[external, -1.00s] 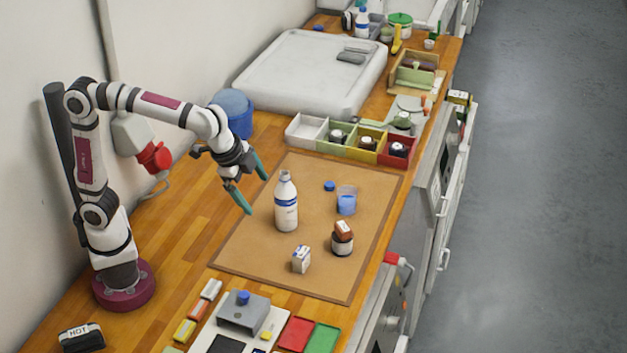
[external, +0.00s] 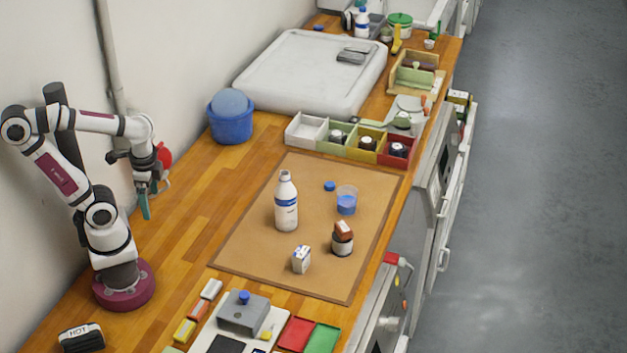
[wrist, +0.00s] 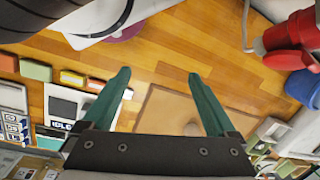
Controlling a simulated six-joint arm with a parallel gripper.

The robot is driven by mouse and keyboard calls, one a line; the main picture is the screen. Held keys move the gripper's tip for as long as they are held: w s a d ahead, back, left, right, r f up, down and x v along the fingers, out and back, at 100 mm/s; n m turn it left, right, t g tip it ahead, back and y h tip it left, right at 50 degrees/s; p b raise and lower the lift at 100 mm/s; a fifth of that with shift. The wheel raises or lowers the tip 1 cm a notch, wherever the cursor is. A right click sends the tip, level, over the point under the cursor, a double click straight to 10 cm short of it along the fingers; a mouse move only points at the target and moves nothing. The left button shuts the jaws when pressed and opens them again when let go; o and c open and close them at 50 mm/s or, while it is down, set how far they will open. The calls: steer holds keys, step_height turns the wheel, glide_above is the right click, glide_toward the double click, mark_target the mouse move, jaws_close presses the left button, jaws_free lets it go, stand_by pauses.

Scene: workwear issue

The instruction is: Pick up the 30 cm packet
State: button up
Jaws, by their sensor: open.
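A small white packet with blue marks (external: 301,260) stands on the brown mat (external: 250,250). A small brown packet (external: 344,230) lies on top of a dark jar (external: 342,245) to its right. No size label on either packet is readable, so I cannot tell which is the 30 cm one. My gripper (external: 145,207) hangs above the wooden bench left of the mat, well apart from both packets.
A white bottle (external: 286,205), a cup with blue contents (external: 346,200) and a blue cap (external: 329,186) share the mat. Coloured bins (external: 345,155) stand behind it; a blue tub (external: 230,125) is near the wall. A grey device (external: 243,315) and small coloured boxes are in front. Bench left of the mat is clear.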

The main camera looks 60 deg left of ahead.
steer(key=w+d+f+n+g+h, duration=0.3)
steer(key=w+d+n+h, duration=0.2)
steer(key=d+n+h, duration=0.4)
steer(key=n+t+h, duration=0.5)
steer(key=n+t, duration=0.3)
steer(key=n, duration=0.8)
glide_toward(306, 261)
steer(key=s+d+r, duration=0.3)
steer(key=s+r, duration=0.4)
steer(key=s, duration=0.2)
steer(key=w+a+f+n+t, duration=0.1)
steer(key=f+n, duration=0.1)
steer(key=w+a+f+n+t+y, duration=0.1)
steer(key=w+a+f+n, duration=0.1)
steer(key=w+a+f+n+t, duration=0.1)
steer(key=f+n, duration=0.1)
steer(key=shift+w+a+f+n+t+y, duration=0.15)
steer(key=shift+w+a+n+t+y, duration=0.15)
steer(key=shift+w+y, duration=0.1)
steer(key=x, duration=1.5)
steer(key=shift+d, duration=0.1)
steer(key=c, duration=1.4)
